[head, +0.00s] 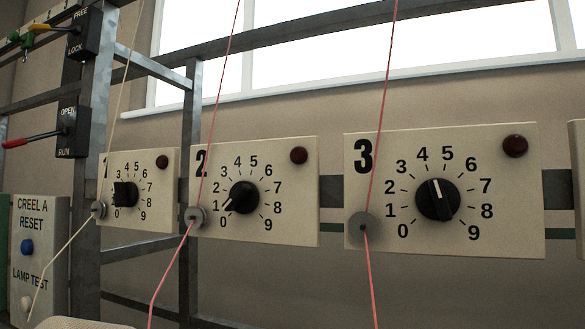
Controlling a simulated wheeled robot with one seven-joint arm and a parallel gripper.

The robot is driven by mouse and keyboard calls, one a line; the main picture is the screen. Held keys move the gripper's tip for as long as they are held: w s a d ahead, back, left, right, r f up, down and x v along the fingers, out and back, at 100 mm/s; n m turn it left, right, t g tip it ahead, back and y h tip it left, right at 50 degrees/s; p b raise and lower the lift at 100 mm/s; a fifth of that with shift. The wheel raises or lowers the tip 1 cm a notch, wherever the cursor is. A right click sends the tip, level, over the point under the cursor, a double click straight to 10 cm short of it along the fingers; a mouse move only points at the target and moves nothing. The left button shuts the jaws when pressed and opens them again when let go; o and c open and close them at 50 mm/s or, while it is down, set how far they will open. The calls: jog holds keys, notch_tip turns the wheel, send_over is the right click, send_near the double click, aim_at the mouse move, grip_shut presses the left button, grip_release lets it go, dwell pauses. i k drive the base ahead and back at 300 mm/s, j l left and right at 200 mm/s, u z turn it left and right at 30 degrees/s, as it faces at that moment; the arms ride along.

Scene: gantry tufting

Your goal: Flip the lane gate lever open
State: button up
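A black plate marked OPEN above and RUN below (74,131) is fixed to the upright post at the left. A lever with a red grip (20,142) sticks out to the left from it, nearly level and tipped slightly down at the grip. The lever's arm meets the plate between the two words. No label in view says lane gate, so I cannot tell for sure that this is that lever. My gripper is not in view.
Above is a FREE/LOCK plate (84,33) with a yellow-tipped lever (41,27). A CREEL A RESET box (38,225) stands below left. Numbered dial panels 1 (150,210), 2 (290,200) and 3 (500,220) line the rail. Pink yarns (372,290) cross in front.

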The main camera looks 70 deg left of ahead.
aim_at(12, 144)
jog(key=u, duration=3.35)
